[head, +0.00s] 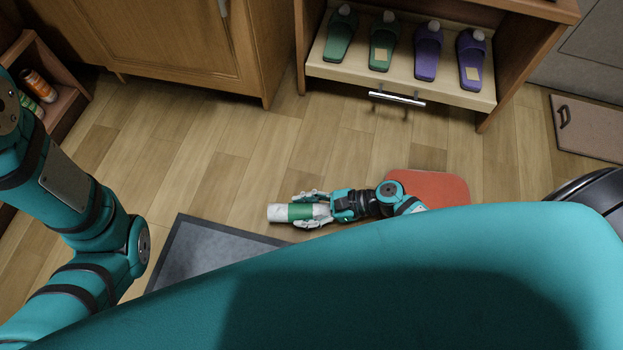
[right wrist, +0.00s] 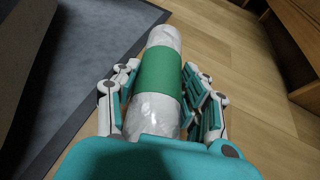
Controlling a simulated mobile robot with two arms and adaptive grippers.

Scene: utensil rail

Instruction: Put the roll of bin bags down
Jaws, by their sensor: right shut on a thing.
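The roll of bin bags (head: 275,212) is a white cylinder with a green band around its middle. My right gripper (head: 306,211) is shut on it, with the fingers on both sides of the roll. In the right wrist view the roll (right wrist: 162,75) lies lengthwise between the two fingers of my right gripper (right wrist: 160,95), its far end pointing away. I cannot tell whether the roll touches the floor. My left arm shows at the left of the head view, but its gripper is out of view.
A grey mat (head: 200,250) lies left of the roll, and a red mat (head: 440,185) is on the right. A shelf (head: 345,72) with green and purple slippers stands at the back. The wooden floor (head: 225,180) between is clear. A small shelf (head: 68,98) holds bottles at left.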

